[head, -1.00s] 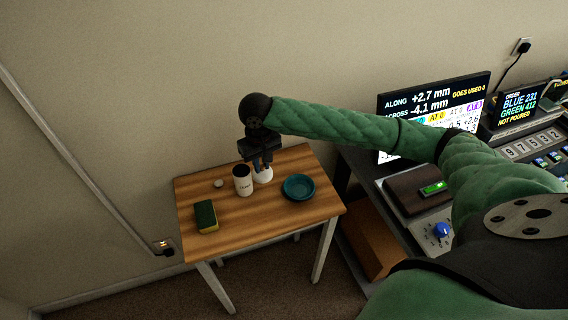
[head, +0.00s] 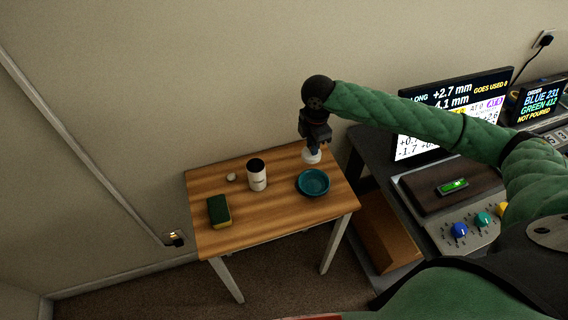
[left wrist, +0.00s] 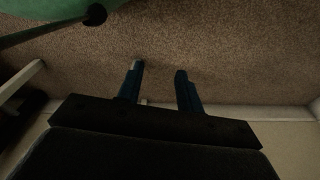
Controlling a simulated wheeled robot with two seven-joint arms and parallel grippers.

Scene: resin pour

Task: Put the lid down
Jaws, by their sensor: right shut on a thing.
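My right gripper (head: 311,146) points down over the back right of the small wooden table and is shut on a white round thing, which I take to be the lid (head: 311,157). The gripper hides the lid's upper part. I cannot tell whether the lid touches the table or hangs just above it. It is behind the teal bowl (head: 313,190). A white canister (head: 258,182) with a dark top stands upright to the left of the bowl. In the left wrist view my left gripper (left wrist: 160,78) has its fingers apart, with nothing between them, above carpet.
A green and yellow sponge (head: 218,211) lies at the left front of the wooden table (head: 270,223). A small pale round object (head: 231,177) lies left of the canister. The front middle is bare. A desk with a monitor (head: 455,105) and control knobs stands at right.

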